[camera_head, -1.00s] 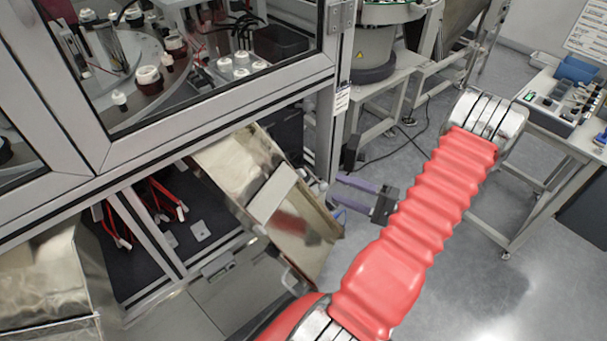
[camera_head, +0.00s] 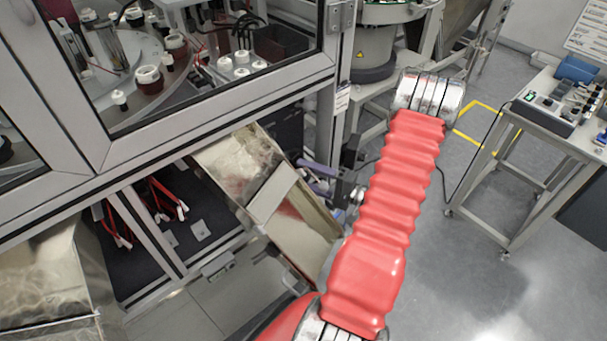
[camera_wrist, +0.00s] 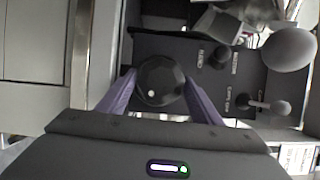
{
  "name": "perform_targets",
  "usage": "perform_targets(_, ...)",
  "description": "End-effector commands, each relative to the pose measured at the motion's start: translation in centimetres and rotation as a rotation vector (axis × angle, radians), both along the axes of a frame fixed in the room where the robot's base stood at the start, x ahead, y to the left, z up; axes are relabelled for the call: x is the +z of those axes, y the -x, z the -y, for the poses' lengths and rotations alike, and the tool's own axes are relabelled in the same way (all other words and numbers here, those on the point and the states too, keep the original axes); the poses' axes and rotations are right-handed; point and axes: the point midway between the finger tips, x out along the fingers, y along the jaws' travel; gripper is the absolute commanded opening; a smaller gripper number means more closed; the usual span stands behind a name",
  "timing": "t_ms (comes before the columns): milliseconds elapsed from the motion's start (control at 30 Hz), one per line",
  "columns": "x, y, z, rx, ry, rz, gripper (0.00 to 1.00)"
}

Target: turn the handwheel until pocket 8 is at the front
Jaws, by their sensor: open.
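A black faceted round knob with a white dot, which looks like the handwheel (camera_wrist: 161,78), sits on a dark panel in the wrist view. My gripper (camera_wrist: 160,92) is open, with one purple finger on each side of the knob; I cannot tell whether they touch it. In the head view my gripper (camera_head: 304,170) is beside the machine frame, right of the metal chute, and the handwheel cannot be made out there. The round pocket table (camera_head: 128,62) shows behind the window with white and dark red parts on it. No pocket numbers are readable.
In the wrist view a large grey ball (camera_wrist: 289,50), a small lever (camera_wrist: 264,104) and another dark knob (camera_wrist: 218,57) are right of the handwheel. In the head view the metal chute (camera_head: 310,240) lies close left of my arm.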

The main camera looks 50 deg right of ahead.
Motion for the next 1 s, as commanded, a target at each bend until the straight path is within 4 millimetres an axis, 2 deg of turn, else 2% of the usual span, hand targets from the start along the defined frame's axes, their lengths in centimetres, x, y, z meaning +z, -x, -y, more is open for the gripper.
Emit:
perform_targets(167, 0.02, -1.08, -0.33, 0.001, 0.000, 0.000, 0.59)
perform_targets(467, 0.02, -1.18, -0.34, 0.000, 0.000, 0.000, 0.59)
perform_targets(900, -0.07, -1.11, -0.35, -0.002, 0.000, -0.002, 0.29)
perform_targets(1000, -0.10, -1.09, -0.34, -0.002, -0.002, -0.003, 0.29)
